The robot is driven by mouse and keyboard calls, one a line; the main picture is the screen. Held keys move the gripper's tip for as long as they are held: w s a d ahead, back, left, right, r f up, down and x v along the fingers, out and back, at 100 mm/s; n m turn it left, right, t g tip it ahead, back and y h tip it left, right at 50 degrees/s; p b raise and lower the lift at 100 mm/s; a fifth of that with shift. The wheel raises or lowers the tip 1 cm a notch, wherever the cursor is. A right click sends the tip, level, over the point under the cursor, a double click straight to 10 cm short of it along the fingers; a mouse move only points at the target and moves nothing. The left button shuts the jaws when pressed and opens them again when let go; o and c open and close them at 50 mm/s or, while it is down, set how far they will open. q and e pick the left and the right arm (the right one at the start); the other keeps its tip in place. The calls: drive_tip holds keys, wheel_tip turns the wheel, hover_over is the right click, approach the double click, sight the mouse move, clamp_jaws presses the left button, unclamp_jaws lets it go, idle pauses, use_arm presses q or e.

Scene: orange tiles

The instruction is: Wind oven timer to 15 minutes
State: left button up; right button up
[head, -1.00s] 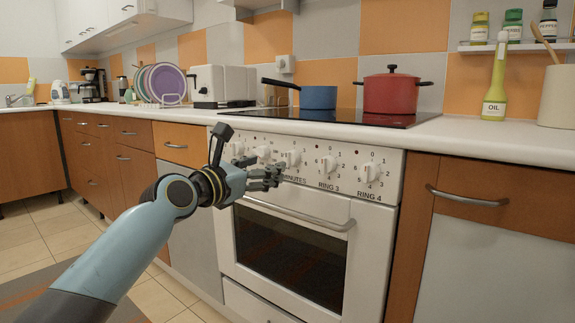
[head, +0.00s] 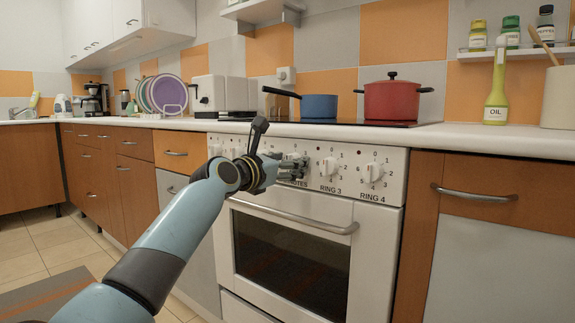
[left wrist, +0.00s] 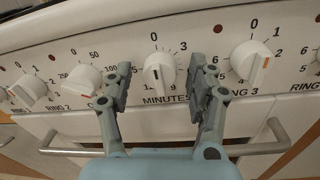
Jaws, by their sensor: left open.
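The white minutes timer knob (left wrist: 159,71) is on the oven's control panel (left wrist: 130,35). In the left wrist view it sits between the open fingers of my left gripper (left wrist: 160,90), a little beyond the tips and apart from them. The numbers 0 and 3 show above it, with smaller marks below partly worn or hidden. In the head view my left gripper (head: 290,168) is in front of the panel and hides most of that knob. My right gripper is in neither view.
The ring 3 knob (left wrist: 250,61) is close to the right finger, and a temperature knob (left wrist: 83,80) is left of the left finger. The oven door handle (head: 300,216) runs below. A blue pan (head: 319,106) and a red pot (head: 391,100) stand on the hob.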

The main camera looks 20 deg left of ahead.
use_arm(q)
drive_tip(key=c, duration=1.1)
drive_tip(key=shift+c, duration=0.2)
drive_tip(key=shift+m, duration=0.3)
